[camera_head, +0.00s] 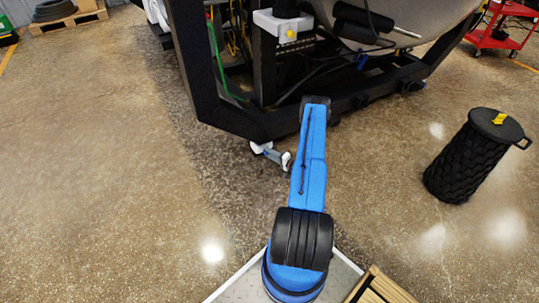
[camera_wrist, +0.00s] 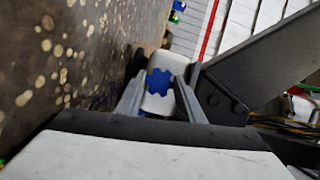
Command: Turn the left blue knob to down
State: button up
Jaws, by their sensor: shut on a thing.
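A blue lobed knob (camera_wrist: 160,82) on a white rounded body (camera_wrist: 159,103) shows in the wrist view, between the fingertips of my gripper (camera_wrist: 161,92). The two grey fingers stand on either side and are closed on it. The knob's lobes face the camera; I cannot tell which way it is set. In the head view my blue arm reaches forward to the furnace's dark frame, and the knob cannot be made out there.
The black furnace frame (camera_head: 260,124) stands close beyond my arm. A thick grey beam (camera_wrist: 268,62) runs close to the right finger in the wrist view. A black ribbed bin (camera_head: 466,160) stands at right. The floor at left is clear.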

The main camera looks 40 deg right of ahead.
jog(key=shift+d, duration=0.1)
dwell(0.3)
jog(key=o, duration=1.1)
jog(key=shift+c, duration=0.2)
jog(key=shift+s, duration=0.1)
jog(key=s+d, duration=0.1)
jog(key=s, duration=1)
jog(key=s+d, duration=0.1)
jog(key=s, duration=0.5)
jog(key=shift+d+r, duration=0.3)
jog(key=shift+r, duration=0.1)
